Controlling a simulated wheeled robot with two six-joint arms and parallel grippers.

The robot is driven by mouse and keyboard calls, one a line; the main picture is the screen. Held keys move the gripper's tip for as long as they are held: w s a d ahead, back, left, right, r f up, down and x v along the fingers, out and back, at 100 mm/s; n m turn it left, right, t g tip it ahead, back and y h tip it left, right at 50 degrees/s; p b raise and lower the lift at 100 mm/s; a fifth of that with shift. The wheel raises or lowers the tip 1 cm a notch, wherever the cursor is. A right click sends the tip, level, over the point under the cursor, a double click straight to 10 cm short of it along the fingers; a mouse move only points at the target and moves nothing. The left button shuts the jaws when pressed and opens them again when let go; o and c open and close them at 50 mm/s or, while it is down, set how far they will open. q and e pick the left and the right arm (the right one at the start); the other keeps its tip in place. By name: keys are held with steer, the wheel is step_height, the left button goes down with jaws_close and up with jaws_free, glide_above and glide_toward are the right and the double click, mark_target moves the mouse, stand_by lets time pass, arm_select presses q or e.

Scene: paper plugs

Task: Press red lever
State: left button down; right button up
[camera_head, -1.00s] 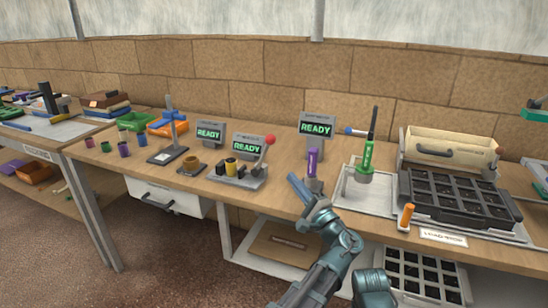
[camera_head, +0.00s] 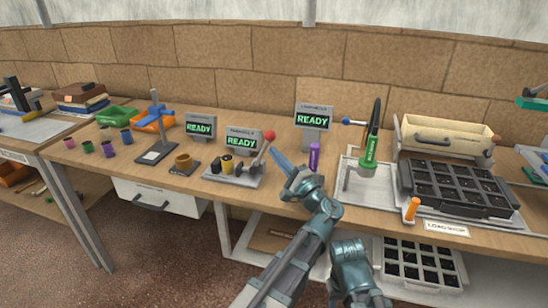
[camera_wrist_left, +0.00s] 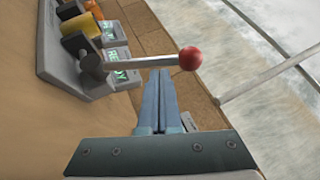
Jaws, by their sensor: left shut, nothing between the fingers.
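The red lever is a grey rod with a red ball knob (camera_head: 269,135), at the right end of a grey machine base (camera_head: 240,179). In the head view it leans up and to the right. In the left wrist view the knob (camera_wrist_left: 192,59) is right of the fingertips, and the rod (camera_wrist_left: 145,62) runs left from it, just beyond the tips. My left gripper (camera_head: 278,158) is shut and empty, close beside the knob. I cannot tell whether it touches the lever. My right gripper is not in view.
A screen reading READY (camera_head: 245,142) stands behind the base, with yellow and black cylinders (camera_head: 227,163) on it. A purple cylinder (camera_head: 314,156) stands right of my gripper. Farther right are a green tool (camera_head: 369,152) and a black compartment tray (camera_head: 455,187).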

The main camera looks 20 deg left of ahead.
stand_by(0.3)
arm_select(q)
steer(key=a+r+n+g+h+p, duration=0.1)
steer(key=a+p, duration=0.1)
steer(key=p, duration=0.3)
steer(key=a+r+n+g+h+p, duration=0.1)
steer(key=a+n+h+p, duration=0.1)
steer(key=p, duration=0.3)
steer(key=a+r+n+g+h+p, duration=0.1)
steer(key=a+g+p, duration=0.1)
steer(key=p, duration=0.3)
steer(key=shift+r+h, duration=0.2)
steer(key=shift+h, duration=0.2)
steer(key=shift+w+a+f+n, duration=0.1)
steer(key=shift+a+n, duration=0.05)
steer(key=shift+n, duration=0.15)
steer(key=shift+a+f, duration=0.1)
steer(key=shift+a, duration=0.3)
